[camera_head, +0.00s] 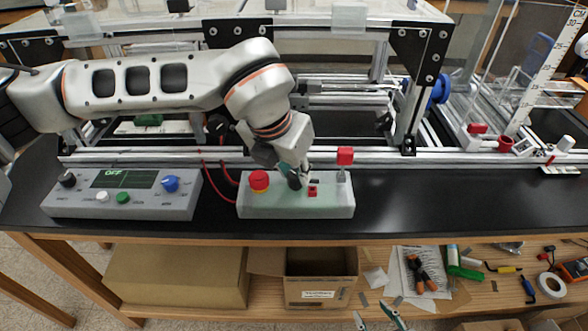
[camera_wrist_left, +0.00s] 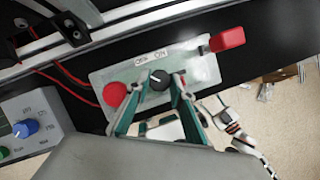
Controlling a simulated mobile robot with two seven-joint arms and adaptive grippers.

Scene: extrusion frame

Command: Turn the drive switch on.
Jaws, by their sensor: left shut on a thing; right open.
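The drive switch is a black knob (camera_wrist_left: 159,79) with a pale pointer mark, below OFF and ON labels in the left wrist view. Its pointer seems to lean toward the OFF side. It sits on a pale grey box (camera_head: 268,208) at the middle of the bench. My left gripper (camera_head: 302,184) comes down on this box; its teal fingers (camera_wrist_left: 164,92) are shut on the knob, one on either side. In the head view the gripper mostly hides the knob. My right gripper (camera_head: 379,318) is open and empty, low at the bottom edge, in front of the bench.
A red mushroom button (camera_head: 259,181) and a red-topped lever (camera_head: 345,156) flank the knob. The control panel (camera_head: 180,208) at left has a display (camera_head: 123,178) reading OFF. An extrusion frame stands behind. The black bench top (camera_head: 450,200) at right is clear.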

